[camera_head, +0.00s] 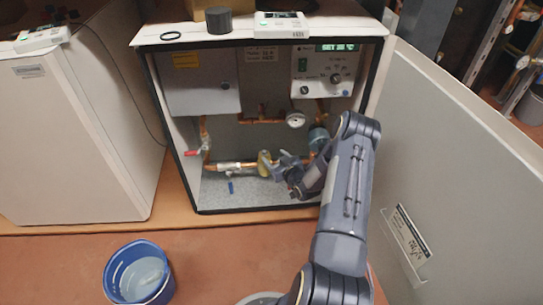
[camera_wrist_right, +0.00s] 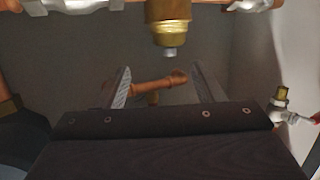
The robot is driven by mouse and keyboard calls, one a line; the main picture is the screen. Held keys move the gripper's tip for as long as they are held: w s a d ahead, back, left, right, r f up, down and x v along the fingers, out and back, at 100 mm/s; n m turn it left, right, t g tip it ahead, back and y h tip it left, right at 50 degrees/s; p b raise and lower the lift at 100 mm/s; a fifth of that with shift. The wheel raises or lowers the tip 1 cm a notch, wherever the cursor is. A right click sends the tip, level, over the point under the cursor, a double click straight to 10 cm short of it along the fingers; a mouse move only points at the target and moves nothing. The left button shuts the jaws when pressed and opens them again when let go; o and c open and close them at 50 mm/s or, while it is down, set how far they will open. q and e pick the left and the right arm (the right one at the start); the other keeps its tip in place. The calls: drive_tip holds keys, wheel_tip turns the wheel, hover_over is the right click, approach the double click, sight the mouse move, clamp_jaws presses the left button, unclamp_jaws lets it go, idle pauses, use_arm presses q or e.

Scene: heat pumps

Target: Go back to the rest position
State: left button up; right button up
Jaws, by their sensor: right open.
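My right arm reaches from the bottom of the head view into the open heat pump cabinet (camera_head: 270,195). My right gripper (camera_head: 278,162) is inside the lower part of the cabinet, near the copper pipes and a brass fitting (camera_head: 264,162). In the right wrist view, the two fingers of the right gripper (camera_wrist_right: 158,88) stand apart with nothing held between them. The brass fitting (camera_wrist_right: 168,27) hangs from the pipe just ahead of and above the fingers, apart from them. My left gripper is in neither view.
The cabinet's open door (camera_head: 450,150) stands at the right, close to my arm. A blue bucket (camera_head: 138,272) holding water is on the floor at the lower left. A white unit (camera_head: 70,130) stands at the left. A red-handled valve (camera_head: 192,153) and a gauge (camera_head: 295,119) are inside the cabinet.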

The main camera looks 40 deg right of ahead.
drive_tip(key=shift+r, duration=0.1)
drive_tip(key=s+a+r+g+p, duration=0.1)
drive_tip(key=a+r, duration=0.2)
drive_tip(key=r, duration=0.5)
drive_tip(key=s+a+r+g+y+p, duration=0.1)
drive_tip(key=a+r+g, duration=0.15)
drive_tip(key=r, duration=0.55)
drive_tip(key=s+a+r+g, duration=0.1)
drive_tip(key=a+r, duration=0.3)
drive_tip(key=r, duration=0.4)
drive_tip(key=s+a+r+g+y+p, duration=0.1)
drive_tip(key=s+a+r+g+y, duration=0.2)
drive_tip(key=s+a, duration=0.9)
drive_tip(key=s+a+r+g+y+p, duration=0.25)
drive_tip(key=s+a+r, duration=0.25)
drive_tip(key=s+a, duration=0.7)
drive_tip(key=s+d+r+p, duration=0.1)
drive_tip(key=s+r+p, duration=0.1)
drive_tip(key=r+p, duration=1.6)
drive_tip(key=s+d+r+p, duration=0.1)
drive_tip(key=d+r+p, duration=0.1)
drive_tip(key=r+p, duration=1.7)
drive_tip(key=shift+s+r+t, duration=0.3)
drive_tip(key=shift+s+r, duration=0.05)
drive_tip(key=shift+r, duration=0.15)
drive_tip(key=shift+y, duration=0.25)
